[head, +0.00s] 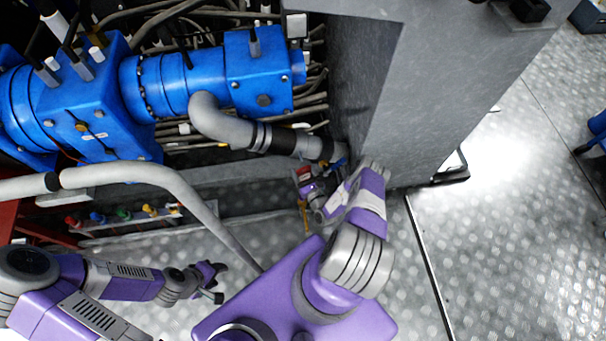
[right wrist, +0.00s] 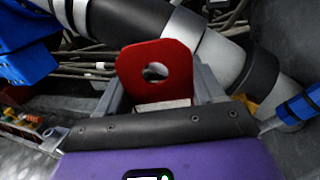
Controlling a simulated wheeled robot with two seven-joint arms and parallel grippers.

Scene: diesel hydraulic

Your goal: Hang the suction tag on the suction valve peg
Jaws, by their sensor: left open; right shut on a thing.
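A red tag (right wrist: 140,62) with a round hole stands up between the fingers of my right gripper (right wrist: 162,90). The gripper is shut on it; the tag also shows small in the head view (head: 303,173). My right gripper (head: 306,182) is below the grey pipe elbow, beside the grey cabinet. A blue handle (right wrist: 297,107) is to the right of the gripper, apart from the tag; it also shows in the head view (head: 339,162). I cannot make out the valve peg. My left gripper (head: 212,283) is open and empty over the floor at lower left.
The grey pipe with black bands (head: 275,138) runs just above the right gripper. A rack with coloured pieces (head: 125,213) is low at the left. Blue pump housings (head: 215,75) fill the upper left. The floor beyond the cabinet (head: 500,200) is clear.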

